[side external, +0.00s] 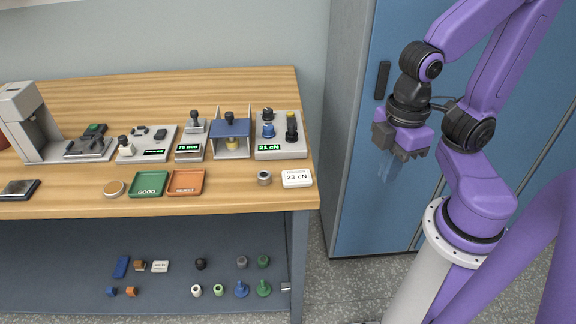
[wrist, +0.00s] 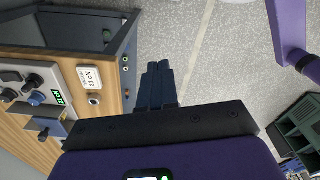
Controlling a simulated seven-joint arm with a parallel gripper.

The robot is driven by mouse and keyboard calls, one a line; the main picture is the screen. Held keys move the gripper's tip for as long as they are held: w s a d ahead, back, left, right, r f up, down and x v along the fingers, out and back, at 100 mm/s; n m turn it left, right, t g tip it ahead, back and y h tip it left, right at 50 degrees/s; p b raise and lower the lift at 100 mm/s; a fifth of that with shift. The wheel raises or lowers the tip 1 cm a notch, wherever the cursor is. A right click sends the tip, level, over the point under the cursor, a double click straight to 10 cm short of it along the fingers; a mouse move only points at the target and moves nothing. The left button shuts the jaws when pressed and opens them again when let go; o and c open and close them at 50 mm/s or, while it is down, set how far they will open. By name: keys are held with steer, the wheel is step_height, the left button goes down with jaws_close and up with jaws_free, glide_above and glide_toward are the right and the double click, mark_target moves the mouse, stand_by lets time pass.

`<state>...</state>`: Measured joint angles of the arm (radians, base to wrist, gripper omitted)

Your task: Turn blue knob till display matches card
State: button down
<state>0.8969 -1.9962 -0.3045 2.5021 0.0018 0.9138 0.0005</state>
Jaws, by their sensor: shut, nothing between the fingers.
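The blue knob (side external: 268,131) stands on a grey box (side external: 297,149) at the right end of the bench top. The box's green display (side external: 268,148) reads 21 cN. The white card (side external: 296,178) in front of it reads 23 cN. The wrist view also shows the blue knob (wrist: 37,98), the display (wrist: 58,98) and the card (wrist: 88,77) at its left. My gripper (side external: 385,175) is shut and empty, off to the right of the bench and pointing down, well apart from the knob. Its closed fingers (wrist: 158,68) show over the floor in the wrist view.
Black knobs (side external: 267,114) and (side external: 291,121) flank the blue one closely. A small metal part (side external: 264,178) lies left of the card. A blue-roofed fixture (side external: 230,128) stands left of the box. A blue cabinet (side external: 352,190) stands behind my gripper.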

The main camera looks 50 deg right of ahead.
stand_by(0.7)
steer(key=c, duration=1.3)
jaws_free()
steer(key=shift+w, duration=0.1)
steer(key=o, duration=0.5)
steer(key=shift+w+a+r, duration=0.15)
steer(key=shift+w+a, duration=0.15)
steer(key=shift+w, duration=0.1)
steer(key=shift+o, duration=0.3)
steer(key=w+a+r+m, duration=0.1)
steer(key=w+a+r, duration=0.1)
steer(key=w, duration=0.5)
steer(key=shift+w+a+r, duration=0.15)
steer(key=shift+w+a, duration=0.1)
steer(key=shift+a, duration=0.2)
steer(key=r+m, duration=0.1)
steer(key=m, duration=0.4)
glide_above(269, 126)
step_height(269, 126, down, 16)
steer(key=shift+a+f, duration=0.1)
steer(key=shift+f, duration=0.05)
